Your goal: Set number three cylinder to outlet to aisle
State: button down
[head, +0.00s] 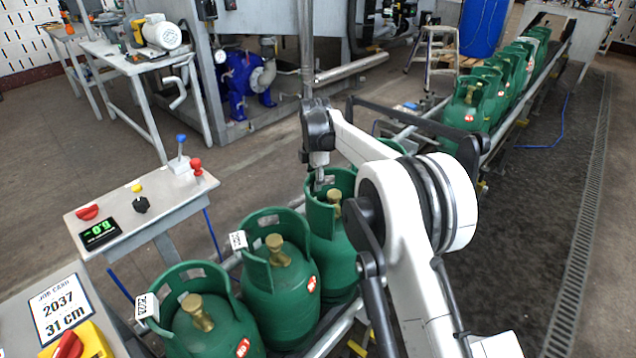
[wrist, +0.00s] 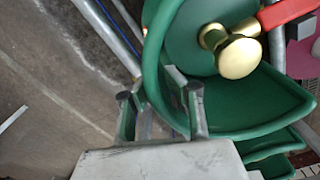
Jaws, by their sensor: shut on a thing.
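Green cylinders with brass valves and open collars stand in a row on the conveyor. The nearest (head: 205,338) and the second (head: 285,295) carry white tags on their collars. My gripper (head: 319,182) is at the collar of the third cylinder (head: 335,255), left of its brass valve (head: 334,197). In the wrist view my gripper (wrist: 160,95) has one finger on each side of the green collar wall (wrist: 165,88) and is shut on it. The brass valve (wrist: 238,57) shows inside the collar. My arm hides part of another cylinder (head: 392,146) behind.
A control panel (head: 130,215) with knobs, a lit display and blue and red levers stands left of the row. A job card (head: 60,301) reads 2037, 31 cm. More green cylinders (head: 468,105) stand farther along the conveyor. A dark frame bar (head: 415,124) crosses behind my arm.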

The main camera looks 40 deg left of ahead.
jog(key=shift+s+a, duration=0.15)
jog(key=c, duration=1.8)
grip_release()
jog(key=shift+s+a, duration=0.1)
jog(key=shift+r, duration=0.1)
jog(key=shift+r, duration=0.25)
notch_tip(320, 180, up, 11)
jog(key=shift+r, duration=0.2)
